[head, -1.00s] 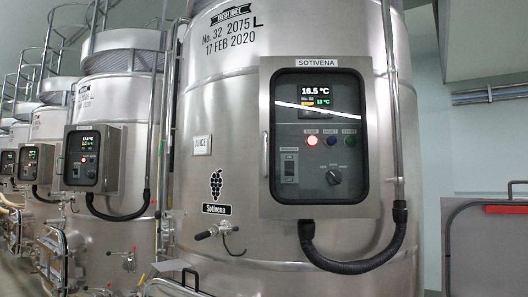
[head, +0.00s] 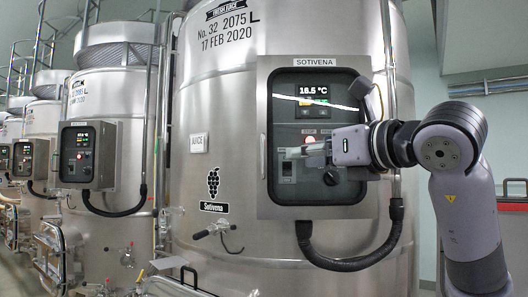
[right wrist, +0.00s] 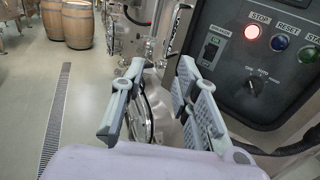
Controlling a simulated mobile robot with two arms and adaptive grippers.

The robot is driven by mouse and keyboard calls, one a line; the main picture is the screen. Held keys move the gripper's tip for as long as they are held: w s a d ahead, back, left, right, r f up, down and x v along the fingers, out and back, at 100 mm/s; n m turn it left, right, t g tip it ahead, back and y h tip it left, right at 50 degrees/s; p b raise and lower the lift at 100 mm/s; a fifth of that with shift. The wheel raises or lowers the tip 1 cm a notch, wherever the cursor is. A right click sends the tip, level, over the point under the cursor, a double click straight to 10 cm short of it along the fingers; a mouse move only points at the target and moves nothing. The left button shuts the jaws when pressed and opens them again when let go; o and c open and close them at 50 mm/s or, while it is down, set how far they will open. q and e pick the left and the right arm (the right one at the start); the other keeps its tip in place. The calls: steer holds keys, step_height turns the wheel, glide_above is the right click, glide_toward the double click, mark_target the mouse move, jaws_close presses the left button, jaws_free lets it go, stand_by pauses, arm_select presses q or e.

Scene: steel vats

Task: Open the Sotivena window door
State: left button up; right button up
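The Sotivena window door (head: 290,204) is a dark glass pane in the steel control box (head: 362,205) on the large vat. It looks closed. Its slim vertical handle (head: 263,156) is on the box's left side. My right gripper (head: 308,149) is in front of the window, pointing left, with its tips right of the handle in the picture. In the right wrist view my right gripper (right wrist: 158,80) has its two fingers spread apart with nothing between them. The dark panel (right wrist: 232,82) with its lit STOP button is right of the fingers there. My left gripper is out of view.
A black hose (head: 345,264) loops below the box. A valve handle (head: 215,231) juts from the vat at lower left. More vats with similar boxes (head: 88,155) stand left. The right wrist view shows open floor (right wrist: 30,90) and barrels (right wrist: 78,22).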

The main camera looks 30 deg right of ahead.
mark_target(264, 154)
steer(key=shift+m+h, duration=0.3)
steer(key=shift+h, duration=0.2)
steer(key=w+p, duration=0.1)
steer(key=w, duration=0.4)
steer(key=w+d+p, duration=0.1)
steer(key=w+p, duration=0.1)
steer(key=w, duration=0.4)
steer(key=w+p, duration=0.2)
steer(key=w, duration=0.3)
steer(key=shift+w+d+r, duration=0.2)
steer(key=shift+w+r, duration=0.1)
steer(key=shift+r, duration=0.05)
steer(key=shift+c, duration=0.6)
jaws_close()
